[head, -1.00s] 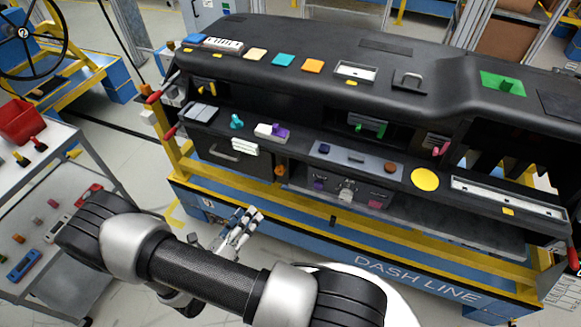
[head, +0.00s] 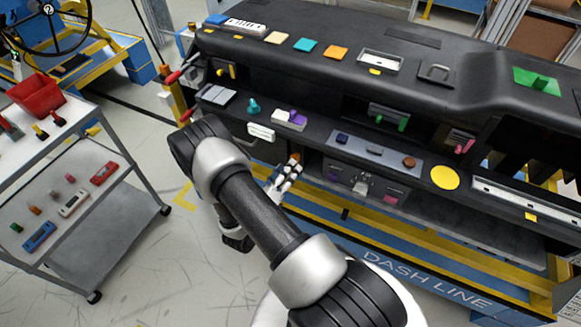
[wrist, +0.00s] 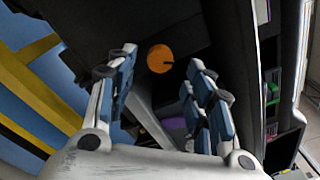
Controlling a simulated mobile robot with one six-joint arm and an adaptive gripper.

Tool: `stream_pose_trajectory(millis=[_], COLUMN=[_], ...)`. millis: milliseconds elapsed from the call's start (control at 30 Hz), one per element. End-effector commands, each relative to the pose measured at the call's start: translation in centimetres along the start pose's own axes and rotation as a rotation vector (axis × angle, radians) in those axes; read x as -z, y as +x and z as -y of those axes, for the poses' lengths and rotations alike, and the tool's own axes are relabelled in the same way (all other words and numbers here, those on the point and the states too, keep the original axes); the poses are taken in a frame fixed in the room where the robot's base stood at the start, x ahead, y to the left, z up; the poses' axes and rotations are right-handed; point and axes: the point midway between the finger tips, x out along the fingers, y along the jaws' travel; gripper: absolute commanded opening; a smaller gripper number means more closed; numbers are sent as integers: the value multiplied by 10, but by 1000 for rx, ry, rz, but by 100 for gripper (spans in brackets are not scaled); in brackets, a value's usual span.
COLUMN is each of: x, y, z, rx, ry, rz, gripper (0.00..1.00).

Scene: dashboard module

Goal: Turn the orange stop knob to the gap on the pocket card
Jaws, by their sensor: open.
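The orange stop knob (wrist: 160,59) shows in the wrist view as a round disc with a short dark mark toward its right edge. In the head view the knob (head: 295,158) is a small orange spot on the lower front of the dashboard, just beyond my fingertips. My gripper (wrist: 163,70) is open and empty, its fingers to either side of the knob in the picture; contact cannot be told. In the head view my gripper (head: 287,176) is just below the knob. A small white card (head: 261,131) is up and left of it; its markings are too small to read.
The dashboard ledge (head: 320,135) overhangs the area above my gripper. A yellow rail (head: 345,215) runs below. A grey cart (head: 110,215) with a red bin (head: 37,93) stands at the left. Open floor lies between cart and dashboard.

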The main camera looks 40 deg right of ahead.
Motion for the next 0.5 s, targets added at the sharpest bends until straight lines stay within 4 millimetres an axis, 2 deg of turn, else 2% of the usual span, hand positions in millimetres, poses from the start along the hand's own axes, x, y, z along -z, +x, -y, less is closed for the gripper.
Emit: stream_pose_trajectory(millis=[100,200,500], x=[1,0,0], y=[16,24,28], z=[-1,-1,0], rx=[1,0,0], ry=[1,1,0], rz=[-2,-1,0], gripper=[47,47,47])
